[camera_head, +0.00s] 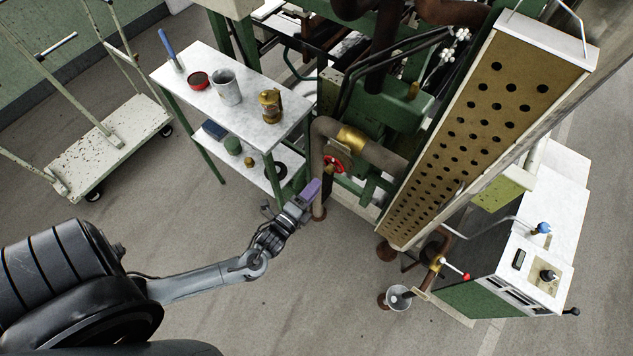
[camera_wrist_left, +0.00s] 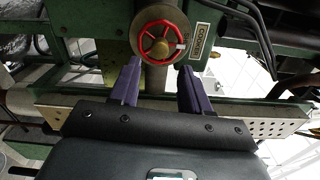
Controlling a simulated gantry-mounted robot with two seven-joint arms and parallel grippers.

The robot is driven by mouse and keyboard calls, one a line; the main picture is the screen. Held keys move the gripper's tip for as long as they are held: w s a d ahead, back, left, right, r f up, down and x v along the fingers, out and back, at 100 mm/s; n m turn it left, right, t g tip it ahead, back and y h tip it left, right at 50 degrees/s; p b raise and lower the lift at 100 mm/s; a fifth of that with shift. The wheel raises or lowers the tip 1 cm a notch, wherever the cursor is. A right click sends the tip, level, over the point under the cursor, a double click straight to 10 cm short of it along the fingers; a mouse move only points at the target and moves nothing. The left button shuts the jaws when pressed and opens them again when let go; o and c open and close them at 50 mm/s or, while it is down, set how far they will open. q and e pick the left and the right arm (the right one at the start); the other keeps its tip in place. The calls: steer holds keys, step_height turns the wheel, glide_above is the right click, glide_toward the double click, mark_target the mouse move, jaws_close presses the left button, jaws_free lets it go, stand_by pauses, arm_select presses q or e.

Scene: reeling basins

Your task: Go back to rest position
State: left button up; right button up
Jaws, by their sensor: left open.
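My left gripper (camera_head: 308,192) is at the end of my outstretched left arm, beside the rusty pipe and the green machine in the head view. In the left wrist view its two purple fingers (camera_wrist_left: 160,84) are apart with nothing between them. A red handwheel valve (camera_wrist_left: 160,42) is just beyond the fingertips, apart from them as far as I can tell. The same red handwheel (camera_head: 334,164) shows in the head view, to the upper right of the gripper. My right gripper is not in view.
A marble-topped table (camera_head: 215,95) with a mug, a red tin and a brass object stands above the gripper. A rusty pipe (camera_head: 318,150) is close by. A perforated panel (camera_head: 470,140) and a white-topped cabinet (camera_head: 560,215) are to the right. A cart (camera_head: 110,150) is left. The floor below is clear.

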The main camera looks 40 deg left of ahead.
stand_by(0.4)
arm_select(q)
steer(key=s+d+r+n+g+h, duration=0.3)
steer(key=s+d+r+n+g, duration=0.1)
steer(key=d+r+n+g, duration=0.4)
steer(key=s+n+g, duration=0.6)
steer(key=s+n, duration=0.2)
steer(key=s, duration=0.4)
step_height(320, 180, up, 25)
steer(key=p, duration=2.5)
steer(key=shift+w+d+f+m, duration=0.15)
steer(key=shift+w+d+m, duration=0.05)
steer(key=shift+w+m, duration=0.15)
